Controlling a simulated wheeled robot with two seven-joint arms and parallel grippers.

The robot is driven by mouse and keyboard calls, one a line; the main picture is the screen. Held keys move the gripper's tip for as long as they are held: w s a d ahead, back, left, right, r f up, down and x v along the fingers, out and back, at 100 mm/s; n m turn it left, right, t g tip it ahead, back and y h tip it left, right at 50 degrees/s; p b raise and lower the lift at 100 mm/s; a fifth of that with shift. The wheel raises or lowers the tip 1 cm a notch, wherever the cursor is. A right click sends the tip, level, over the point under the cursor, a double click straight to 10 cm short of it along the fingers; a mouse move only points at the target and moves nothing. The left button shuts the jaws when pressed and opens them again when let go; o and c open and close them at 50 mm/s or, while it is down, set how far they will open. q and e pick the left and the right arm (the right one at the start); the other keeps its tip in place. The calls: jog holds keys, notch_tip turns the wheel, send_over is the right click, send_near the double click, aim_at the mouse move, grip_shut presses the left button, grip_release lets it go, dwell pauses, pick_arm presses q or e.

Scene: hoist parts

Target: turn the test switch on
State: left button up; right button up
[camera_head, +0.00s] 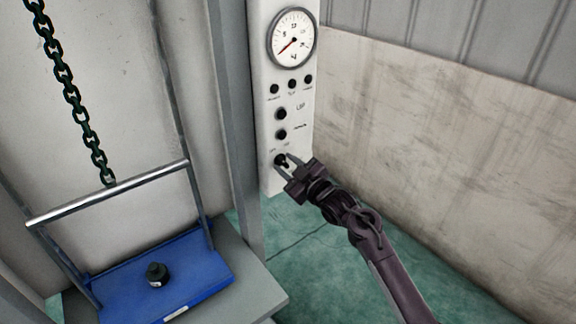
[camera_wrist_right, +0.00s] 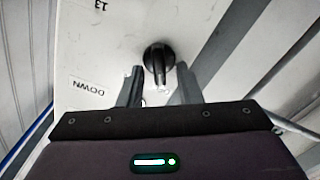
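The test switch, a black rotary knob (camera_head: 280,159), sits at the bottom of a white control panel (camera_head: 270,184). It also shows in the right wrist view (camera_wrist_right: 158,58), where its handle points roughly up and down in the picture. My right gripper (camera_head: 284,165) is at the knob, its two fingers apart on either side of it. In the right wrist view the gripper (camera_wrist_right: 160,84) is open with the knob at or just beyond the fingertips; I cannot tell whether they touch it. My left gripper is not in view.
The panel carries a round gauge (camera_head: 293,39), small indicators and two black buttons (camera_head: 281,114) above the knob. On the left, a chain (camera_head: 73,95) hangs by a metal bar over a blue platform (camera_head: 193,262) bearing a small black weight (camera_head: 157,274). A wall stands at right.

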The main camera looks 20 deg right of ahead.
grip_shut()
jog(key=shift+m, duration=0.3)
jog(key=m+p, duration=0.1)
jog(key=m, duration=0.2)
jog(key=m+p, duration=0.2)
jog(key=m, duration=0.2)
jog(key=m+p, duration=0.2)
jog(key=m, duration=0.2)
jog(key=shift+w+d, duration=0.1)
jog(key=shift+d, duration=0.25)
jog(key=shift+m, duration=0.3)
jog(key=shift+o, duration=0.6)
grip_release()
